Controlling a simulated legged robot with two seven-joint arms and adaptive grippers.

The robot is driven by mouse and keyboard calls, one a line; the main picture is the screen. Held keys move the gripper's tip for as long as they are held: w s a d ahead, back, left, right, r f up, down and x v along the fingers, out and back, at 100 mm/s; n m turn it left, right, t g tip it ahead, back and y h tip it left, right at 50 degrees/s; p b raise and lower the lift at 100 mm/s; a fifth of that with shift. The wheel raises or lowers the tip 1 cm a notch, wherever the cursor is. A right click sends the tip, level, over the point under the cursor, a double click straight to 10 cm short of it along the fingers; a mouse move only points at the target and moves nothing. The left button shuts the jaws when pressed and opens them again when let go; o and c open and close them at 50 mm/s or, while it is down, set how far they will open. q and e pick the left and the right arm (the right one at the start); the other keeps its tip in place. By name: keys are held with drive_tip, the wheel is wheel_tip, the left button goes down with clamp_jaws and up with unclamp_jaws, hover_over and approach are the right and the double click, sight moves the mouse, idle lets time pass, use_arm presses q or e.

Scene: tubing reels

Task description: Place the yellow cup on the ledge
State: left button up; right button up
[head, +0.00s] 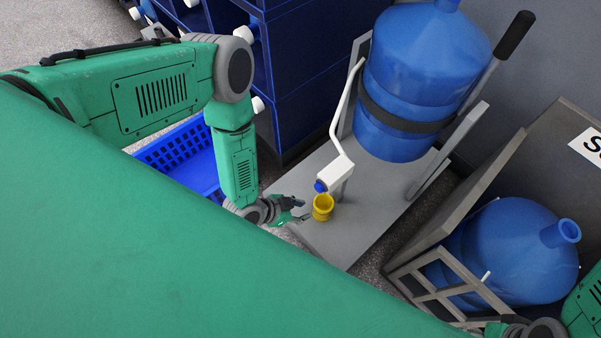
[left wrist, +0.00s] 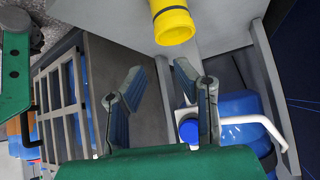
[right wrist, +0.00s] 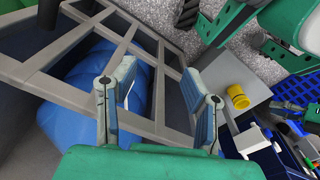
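The yellow cup (head: 323,207) stands on the grey ledge (head: 345,235) beneath the blue-tipped tap (head: 321,185) in the head view. It also shows at the top of the left wrist view (left wrist: 173,22) and at the right of the right wrist view (right wrist: 239,96). My left gripper (head: 302,210) is just left of the cup in the head view. In the left wrist view its fingers (left wrist: 160,85) are spread with nothing between them. My right gripper (right wrist: 155,88) is open and empty, in front of the grey crate frame.
A large blue water bottle (head: 415,80) is strapped to the stand behind the ledge. Another blue bottle (head: 515,250) lies in a grey crate (head: 440,285) at the right. A blue basket (head: 185,160) and dark blue shelving (head: 305,70) stand at the left and back.

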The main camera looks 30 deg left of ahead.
use_arm(q)
drive_tip(key=shift+s+r, duration=0.1)
drive_tip(key=s+a+r+n+g+y, duration=0.2)
drive_tip(key=s+a+r+n+g, duration=0.1)
drive_tip(key=s+a+r, duration=0.2)
drive_tip(key=s+a+r+n+g+y, duration=0.3)
drive_tip(key=s+a+r, duration=0.3)
drive_tip(key=s+r, duration=0.3)
wheel_tip(320, 180, up, 5)
drive_tip(key=shift+s+a+f+n+y, duration=0.2)
drive_tip(key=shift+n+y, duration=0.1)
drive_tip(key=shift+n, duration=0.5)
wheel_tip(320, 180, up, 12)
drive_tip(key=p, duration=1.2)
drive_tip(key=shift+w, duration=0.15)
